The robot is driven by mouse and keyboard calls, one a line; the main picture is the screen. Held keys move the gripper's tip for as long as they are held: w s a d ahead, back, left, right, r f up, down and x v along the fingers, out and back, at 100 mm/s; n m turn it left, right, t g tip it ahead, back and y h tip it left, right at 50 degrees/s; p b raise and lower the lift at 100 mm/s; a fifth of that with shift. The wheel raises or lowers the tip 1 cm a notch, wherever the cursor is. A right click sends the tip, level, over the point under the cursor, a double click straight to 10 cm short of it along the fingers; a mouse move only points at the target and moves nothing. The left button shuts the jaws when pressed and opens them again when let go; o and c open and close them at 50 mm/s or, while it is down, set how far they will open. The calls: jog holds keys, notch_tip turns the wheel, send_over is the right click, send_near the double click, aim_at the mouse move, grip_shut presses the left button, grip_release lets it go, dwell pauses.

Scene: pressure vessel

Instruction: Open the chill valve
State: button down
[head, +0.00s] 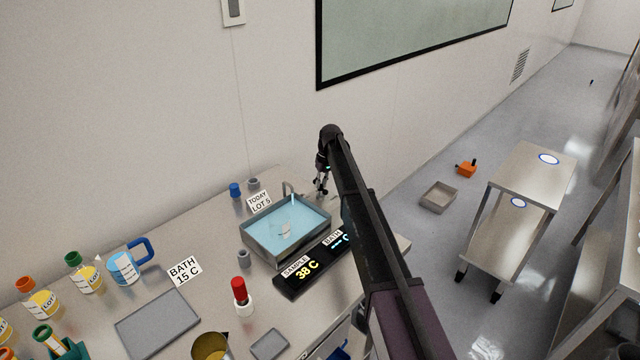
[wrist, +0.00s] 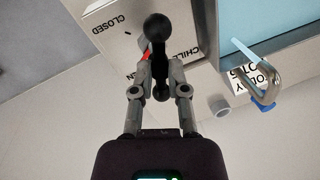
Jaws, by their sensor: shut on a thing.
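The chill valve shows in the wrist view as a black lever with a ball knob (wrist: 157,27) over a plate (wrist: 112,30) marked CLOSED and CHILL, with a third label mostly hidden. A red pointer (wrist: 147,55) lies beside the lever, between the labels. My gripper (wrist: 160,70) is shut on the lever, one finger on each side. In the head view my gripper (head: 321,186) is at the bench's far right corner, right of the water bath (head: 257,244); my arm hides part of that area. A pale blue stream (wrist: 246,51) runs from the bath's spout (wrist: 265,90).
A card (head: 184,270) says BATH 15 C. A red-capped bottle (head: 241,297) and labelled jars (head: 87,278) stand on the bench.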

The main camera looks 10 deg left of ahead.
jog(key=shift+w+n+g, duration=0.15)
jog(key=shift+n+g, duration=0.15)
jog(key=shift+n, duration=1.3)
jog(key=c, duration=0.6)
grip_release()
jog(key=shift+c, duration=0.2)
